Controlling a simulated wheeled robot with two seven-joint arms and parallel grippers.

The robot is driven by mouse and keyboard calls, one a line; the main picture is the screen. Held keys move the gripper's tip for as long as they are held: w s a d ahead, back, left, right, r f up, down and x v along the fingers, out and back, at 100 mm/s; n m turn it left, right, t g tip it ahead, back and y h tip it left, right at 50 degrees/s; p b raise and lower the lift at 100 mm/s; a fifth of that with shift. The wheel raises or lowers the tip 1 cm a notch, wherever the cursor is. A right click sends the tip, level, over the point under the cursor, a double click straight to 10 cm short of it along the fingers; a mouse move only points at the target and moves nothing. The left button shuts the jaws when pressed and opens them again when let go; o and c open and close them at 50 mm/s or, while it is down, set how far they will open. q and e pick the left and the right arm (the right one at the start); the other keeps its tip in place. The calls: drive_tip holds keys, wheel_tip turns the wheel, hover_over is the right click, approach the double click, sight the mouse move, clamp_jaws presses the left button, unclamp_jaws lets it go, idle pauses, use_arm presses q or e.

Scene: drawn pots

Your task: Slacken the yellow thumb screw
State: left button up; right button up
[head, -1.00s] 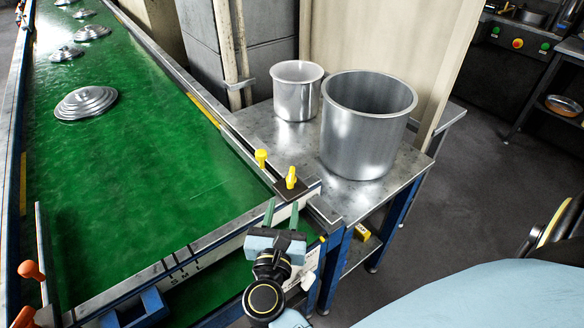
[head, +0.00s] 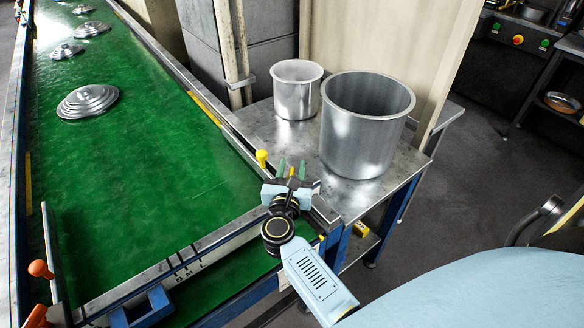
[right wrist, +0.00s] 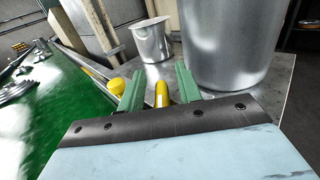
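Two yellow screw-like pieces stand by the corner of the green conveyor (head: 150,190). The nearer yellow thumb screw (head: 292,171) is between the green fingers of my right gripper (head: 291,169). In the right wrist view this screw (right wrist: 161,94) shows between the fingers (right wrist: 160,88), with a gap on both sides; the fingers are open. The other yellow knob (head: 261,157) stands just left, outside the fingers; it also shows in the right wrist view (right wrist: 117,86). The screw's base is hidden behind my gripper. My left gripper is not in view.
A large metal pot (head: 366,125) and a smaller pot (head: 296,90) stand on a steel table (head: 265,127) just beyond my right gripper. Several stepped metal lids (head: 88,101) lie on the conveyor. An orange-knobbed handle (head: 40,269) is at the lower left.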

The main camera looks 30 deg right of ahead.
clamp_jaws()
